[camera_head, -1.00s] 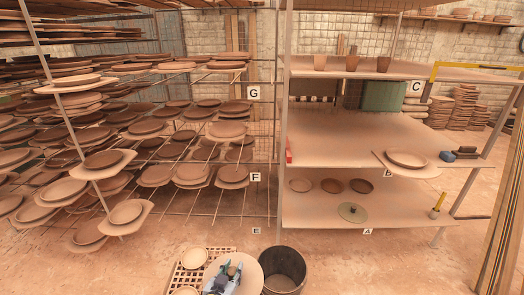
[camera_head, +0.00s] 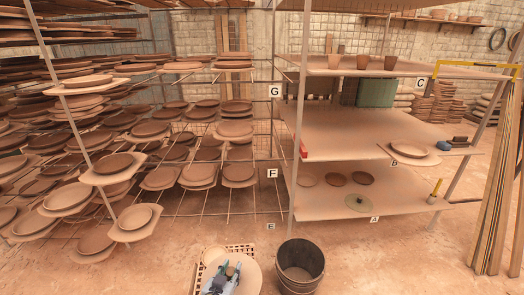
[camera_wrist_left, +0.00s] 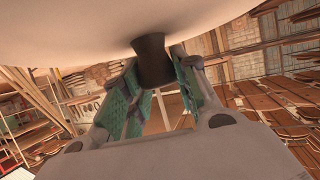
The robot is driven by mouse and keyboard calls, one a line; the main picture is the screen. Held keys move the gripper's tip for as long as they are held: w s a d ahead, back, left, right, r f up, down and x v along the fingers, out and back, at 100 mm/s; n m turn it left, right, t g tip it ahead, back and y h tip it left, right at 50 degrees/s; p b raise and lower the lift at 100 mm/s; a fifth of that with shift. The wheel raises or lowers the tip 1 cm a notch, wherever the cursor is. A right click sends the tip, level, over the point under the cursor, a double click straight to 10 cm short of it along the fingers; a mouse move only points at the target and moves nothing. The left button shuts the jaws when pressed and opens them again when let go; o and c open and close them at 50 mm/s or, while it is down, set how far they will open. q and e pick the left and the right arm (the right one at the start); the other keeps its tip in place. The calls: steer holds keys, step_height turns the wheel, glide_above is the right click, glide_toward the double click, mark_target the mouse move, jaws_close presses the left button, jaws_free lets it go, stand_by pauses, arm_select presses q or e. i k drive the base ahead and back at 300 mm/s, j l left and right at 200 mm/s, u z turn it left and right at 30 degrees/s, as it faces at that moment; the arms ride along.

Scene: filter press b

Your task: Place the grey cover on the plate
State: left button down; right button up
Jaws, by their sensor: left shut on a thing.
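My left gripper (camera_head: 232,272) is low in the head view, shut on the dark knob of a large pale round cover (camera_head: 252,280). In the left wrist view the gripper's green-padded fingers (camera_wrist_left: 158,88) close around the knob (camera_wrist_left: 151,58), and the cover's pale underside or face (camera_wrist_left: 100,25) fills the top. The cover looks pale beige-grey in this light. A plate (camera_head: 410,148) sits on a board at the front edge of the middle shelf, right of centre, with nothing on it. The cover is well apart from it. My right gripper is not in view.
A dark bucket (camera_head: 300,270) stands on the floor right of the cover. Racks of plates (camera_head: 130,150) fill the left. Timber (camera_head: 495,190) leans at the right.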

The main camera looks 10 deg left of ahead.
mark_target(114, 162)
steer(key=k+j, duration=0.1)
steer(key=j, duration=0.3)
steer(key=j+z, duration=0.1)
steer(key=j, duration=0.25)
steer(key=k+j, duration=0.15)
steer(key=j, duration=0.25)
steer(key=k+j+z, duration=0.1)
steer(key=j, duration=0.25)
steer(key=k+j+z, duration=0.1)
steer(key=j, duration=0.3)
steer(key=k+j, duration=0.1)
steer(key=j, duration=0.4)
steer(key=j+z, duration=0.15)
steer(key=j, duration=1.05)
steer(key=k+j+z, duration=0.1)
steer(key=j, duration=0.65)
steer(key=k+j, duration=0.15)
steer(key=j, duration=0.55)
